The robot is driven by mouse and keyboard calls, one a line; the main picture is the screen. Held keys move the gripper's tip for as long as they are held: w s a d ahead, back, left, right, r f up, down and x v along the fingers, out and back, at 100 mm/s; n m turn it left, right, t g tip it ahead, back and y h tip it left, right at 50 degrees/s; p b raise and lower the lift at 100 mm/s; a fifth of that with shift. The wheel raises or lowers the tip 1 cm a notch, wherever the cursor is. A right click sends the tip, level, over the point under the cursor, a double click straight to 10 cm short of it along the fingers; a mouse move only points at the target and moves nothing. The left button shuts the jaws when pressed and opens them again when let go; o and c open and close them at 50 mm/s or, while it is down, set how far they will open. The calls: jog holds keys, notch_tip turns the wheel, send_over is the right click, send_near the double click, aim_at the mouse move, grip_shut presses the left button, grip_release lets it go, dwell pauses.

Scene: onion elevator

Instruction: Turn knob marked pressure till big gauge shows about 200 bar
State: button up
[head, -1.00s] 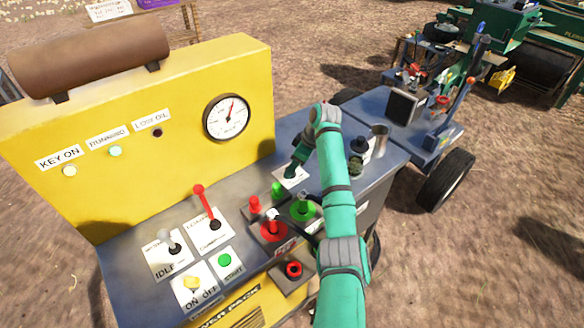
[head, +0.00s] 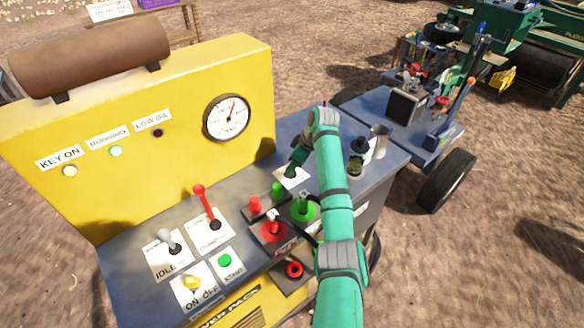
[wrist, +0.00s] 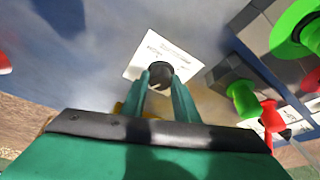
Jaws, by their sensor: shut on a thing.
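The big gauge (head: 227,117) is a round white dial with a dark rim on the yellow panel. Its red needle points up and slightly right; the numbers are too small to read. The pressure knob (wrist: 160,70) is small, dark and round, on a white label plate (wrist: 148,52) whose print is too blurred to read. My gripper (wrist: 161,86) is shut on the knob, one green finger on each side. In the head view my gripper (head: 294,167) reaches down over the plate and hides most of the knob.
Red and green couplings (head: 303,210) stand close in front of my gripper. A red-handled lever (head: 207,208) and a grey-knobbed lever (head: 170,243) stand to the left. A dark bottle (head: 357,155) and metal cup (head: 380,141) are right of my arm.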

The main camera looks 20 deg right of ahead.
jog(key=m+t+h, duration=0.1)
jog(key=m, duration=0.2)
jog(key=shift+s+a+m, duration=0.1)
jog(key=shift+m, duration=0.3)
jog(key=m+h, duration=0.1)
jog(key=m, duration=0.2)
jog(key=shift+a+m+h, duration=0.1)
jog(key=shift+m+h, duration=0.2)
jog(key=shift+m, duration=0.1)
jog(key=m, duration=0.2)
jog(key=m+h, duration=0.1)
jog(key=m, duration=0.1)
jog(key=shift+a+h, duration=0.15)
jog(key=shift+h, duration=0.15)
jog(key=shift+a+m+h, duration=0.15)
jog(key=shift+m+h, duration=0.45)
jog(key=shift+m, duration=1)
jog(key=shift+s+f+m+g, duration=0.1)
jog(key=shift+m+g, duration=0.2)
jog(key=o, duration=0.9)
jog(key=shift+o, duration=0.8)
